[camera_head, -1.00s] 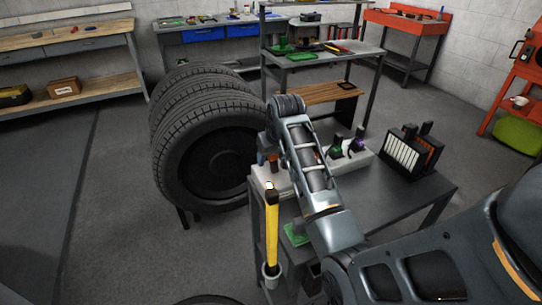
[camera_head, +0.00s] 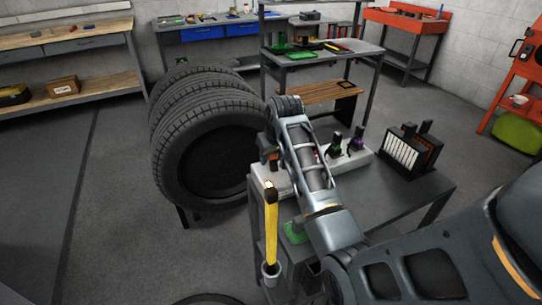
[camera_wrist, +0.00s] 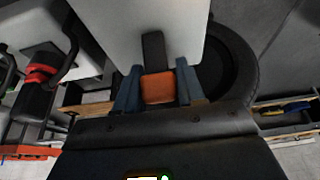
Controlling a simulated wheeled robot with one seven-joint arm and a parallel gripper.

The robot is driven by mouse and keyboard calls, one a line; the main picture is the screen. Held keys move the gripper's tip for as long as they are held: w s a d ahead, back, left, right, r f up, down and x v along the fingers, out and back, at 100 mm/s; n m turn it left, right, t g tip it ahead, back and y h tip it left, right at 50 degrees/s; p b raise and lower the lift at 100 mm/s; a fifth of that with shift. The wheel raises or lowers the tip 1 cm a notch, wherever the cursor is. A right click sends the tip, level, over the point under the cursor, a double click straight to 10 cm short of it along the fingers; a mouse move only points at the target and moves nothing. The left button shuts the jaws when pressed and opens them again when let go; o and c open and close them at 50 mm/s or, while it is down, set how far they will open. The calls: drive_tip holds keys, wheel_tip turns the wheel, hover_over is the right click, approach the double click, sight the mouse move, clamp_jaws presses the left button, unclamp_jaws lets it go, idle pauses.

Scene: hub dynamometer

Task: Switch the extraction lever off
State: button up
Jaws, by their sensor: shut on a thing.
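A black lever with an orange tip (camera_wrist: 158,88) shows in the wrist view, standing out from a pale panel (camera_wrist: 190,25). The blue fingers of my gripper (camera_wrist: 157,84) are on both sides of the orange tip and shut on it. In the head view my gripper (camera_head: 272,158) is at the left end of a white lever box (camera_head: 263,184), mostly hidden behind my arm. Other levers with black stems, one green (camera_head: 335,149) and one purple (camera_head: 356,145), stand further right on the box. A red-collared lever (camera_wrist: 40,73) shows in the wrist view. No label is readable.
The lever box stands on a grey table (camera_head: 395,195). A black rack (camera_head: 408,152) is at the table's back right. Large tyres (camera_head: 205,150) stand close on the left. A yellow-handled tool (camera_head: 271,225) hangs at the table's front left corner. Floor further left is clear.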

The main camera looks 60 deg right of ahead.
sight(274, 160)
drive_tip(key=t+h+b, duration=0.1)
drive_tip(key=s+a+t+h+b, duration=0.1)
drive_tip(key=t, duration=0.1)
drive_tip(key=shift+s+a+t+h, duration=0.1)
drive_tip(key=shift+s+t+h, duration=0.15)
drive_tip(key=shift+t+h, duration=0.05)
drive_tip(key=t+b, duration=0.1)
drive_tip(key=t+h+b, duration=0.1)
drive_tip(key=b, duration=0.1)
drive_tip(key=shift+s+a+r+h, duration=0.15)
drive_tip(key=shift+s+a+h, duration=0.15)
drive_tip(key=shift+s, duration=0.1)
drive_tip(key=shift+s+a+r+t+b, duration=0.15)
drive_tip(key=shift+t+b, duration=0.25)
drive_tip(key=shift+b, duration=0.25)
drive_tip(key=shift+r+h, duration=0.1)
drive_tip(key=shift+h, duration=0.3)
drive_tip(key=o, duration=1)
drive_tip(key=shift+c, duration=0.2)
drive_tip(key=shift+s, duration=0.1)
